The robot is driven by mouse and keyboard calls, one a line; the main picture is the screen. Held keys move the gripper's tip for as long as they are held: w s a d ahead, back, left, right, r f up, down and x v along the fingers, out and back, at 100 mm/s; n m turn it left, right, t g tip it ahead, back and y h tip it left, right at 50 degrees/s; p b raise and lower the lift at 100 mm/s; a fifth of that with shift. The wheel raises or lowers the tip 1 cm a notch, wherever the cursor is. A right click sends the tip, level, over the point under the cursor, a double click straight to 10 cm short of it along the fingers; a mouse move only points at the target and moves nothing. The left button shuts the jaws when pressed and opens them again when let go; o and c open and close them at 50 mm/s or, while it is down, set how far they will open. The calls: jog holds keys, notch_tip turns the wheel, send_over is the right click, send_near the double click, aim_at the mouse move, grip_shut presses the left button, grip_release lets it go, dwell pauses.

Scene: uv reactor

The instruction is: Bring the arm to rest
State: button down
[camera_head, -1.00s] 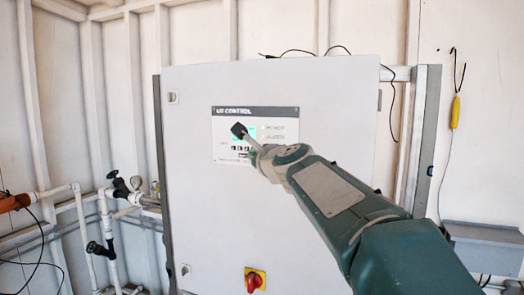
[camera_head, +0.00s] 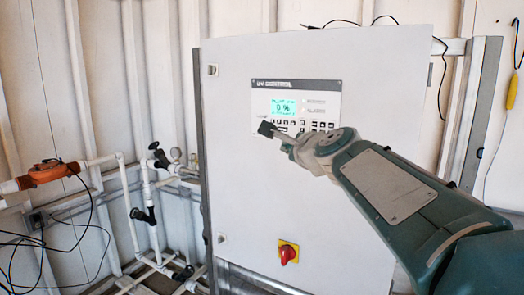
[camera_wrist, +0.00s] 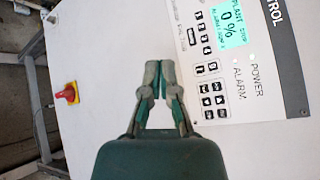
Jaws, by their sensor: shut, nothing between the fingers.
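My gripper (camera_head: 268,130) is at the end of my green arm, in front of the UV control panel (camera_head: 335,110) on the grey cabinet door. In the wrist view my gripper (camera_wrist: 160,68) has its two fingertips together, with nothing between them. It appears just off the panel's edge, near the keypad; whether it touches cannot be told. The panel's lit screen (camera_head: 284,107) reads 0 %, and it also shows in the wrist view (camera_wrist: 230,28). Part of the panel's lower left is hidden behind my gripper.
A red rotary switch (camera_head: 288,254) on a yellow plate is low on the cabinet door (camera_head: 250,190). White pipes (camera_head: 128,205) with black valves and an orange fitting (camera_head: 47,174) stand at the left. A yellow tool (camera_head: 515,90) hangs at the right.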

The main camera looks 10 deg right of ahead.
jog(key=s+d+f+n+g+h, duration=0.2)
jog(key=s+f+n+g, duration=0.8)
jog(key=s+f+n, duration=1)
jog(key=s+f+h, duration=0.1)
jog(key=s+f, duration=0.7)
jog(key=s, duration=0.3)
jog(key=shift+d+n+h, duration=0.15)
jog(key=shift+n+h, duration=0.15)
